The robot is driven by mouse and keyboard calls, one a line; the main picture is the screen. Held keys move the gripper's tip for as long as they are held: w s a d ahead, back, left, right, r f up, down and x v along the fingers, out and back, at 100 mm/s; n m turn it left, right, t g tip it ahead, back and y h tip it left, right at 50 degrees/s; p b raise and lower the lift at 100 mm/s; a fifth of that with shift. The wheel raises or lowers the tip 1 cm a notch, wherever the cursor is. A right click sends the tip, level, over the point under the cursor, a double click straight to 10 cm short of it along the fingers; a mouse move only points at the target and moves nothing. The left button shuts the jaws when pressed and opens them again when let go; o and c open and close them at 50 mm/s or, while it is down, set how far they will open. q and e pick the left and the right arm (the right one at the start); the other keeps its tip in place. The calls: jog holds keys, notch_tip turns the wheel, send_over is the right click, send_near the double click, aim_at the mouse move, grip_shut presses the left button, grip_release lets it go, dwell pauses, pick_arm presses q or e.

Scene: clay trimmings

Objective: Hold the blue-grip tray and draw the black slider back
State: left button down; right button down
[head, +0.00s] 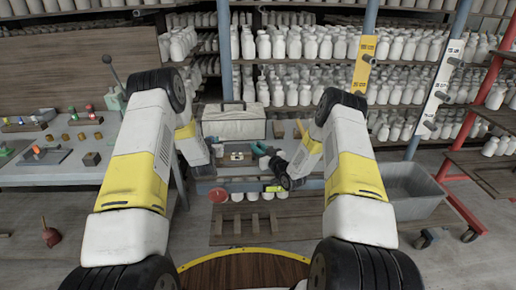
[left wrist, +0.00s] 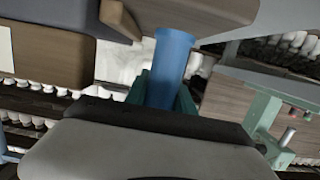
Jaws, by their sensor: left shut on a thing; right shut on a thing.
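In the left wrist view, a blue grip (left wrist: 172,62) stands between the green-edged fingers of my left gripper (left wrist: 163,92), which is shut on it. In the head view the left arm ends at the left side of the workbench, and its fingers are hidden. My right gripper (head: 283,178) is shut at the right part of the bench. It holds something dark, apparently the black slider, but the gripper covers most of it. I cannot make out the tray's full outline.
A pale toolbox (head: 234,122) stands at the back of the bench. A grey bin (head: 410,190) is at the right, beside a red-framed rack (head: 478,140). A side table (head: 60,165) with small coloured parts is at the left. Shelves of white bottles fill the back.

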pick_arm(q)
jog(key=shift+f, duration=0.15)
dwell(0.7)
jog(key=shift+a, duration=0.1)
pick_arm(e)
jog(key=shift+d, duration=2.3)
jog(key=c, duration=1.3)
grip_release()
jog(key=shift+s, duration=0.15)
jog(key=v, duration=1.1)
jog(key=shift+s+d, duration=0.25)
jog(key=shift+s, duration=0.1)
